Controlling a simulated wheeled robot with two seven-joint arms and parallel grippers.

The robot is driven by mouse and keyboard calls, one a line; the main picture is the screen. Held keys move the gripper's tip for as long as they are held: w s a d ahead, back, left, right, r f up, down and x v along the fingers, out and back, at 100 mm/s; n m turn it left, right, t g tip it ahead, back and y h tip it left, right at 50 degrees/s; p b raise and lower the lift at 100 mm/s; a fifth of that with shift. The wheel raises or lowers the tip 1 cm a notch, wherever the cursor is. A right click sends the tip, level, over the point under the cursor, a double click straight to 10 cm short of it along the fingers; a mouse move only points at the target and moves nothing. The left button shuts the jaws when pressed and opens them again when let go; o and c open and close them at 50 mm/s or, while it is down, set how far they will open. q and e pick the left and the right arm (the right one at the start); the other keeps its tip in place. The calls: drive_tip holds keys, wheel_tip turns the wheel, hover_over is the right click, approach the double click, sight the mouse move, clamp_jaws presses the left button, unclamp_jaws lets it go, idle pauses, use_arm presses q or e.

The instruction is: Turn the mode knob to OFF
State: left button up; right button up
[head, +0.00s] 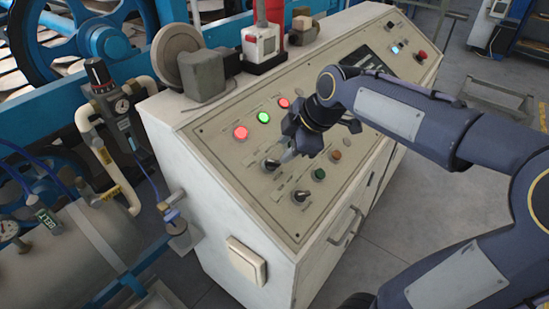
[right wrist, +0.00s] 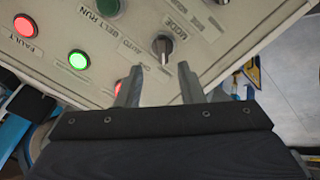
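My right gripper (head: 288,154) is just to the right of the knob in the head view. Its two fingers (right wrist: 160,78) are apart and empty, with the knob beyond the gap. My left gripper is out of view.
Lit red (head: 240,133) and green (head: 263,117) lamps sit behind the knob. A second black knob (head: 300,196) and a green button (head: 318,174) lie nearer the panel's front edge. A grey block with a disc (head: 207,75) stands on the cabinet top.

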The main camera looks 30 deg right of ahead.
sight(274, 161)
drive_tip(key=x, duration=0.6)
drive_tip(key=shift+a+f, duration=0.1)
drive_tip(key=shift+f, duration=0.2)
drive_tip(key=c, duration=0.6)
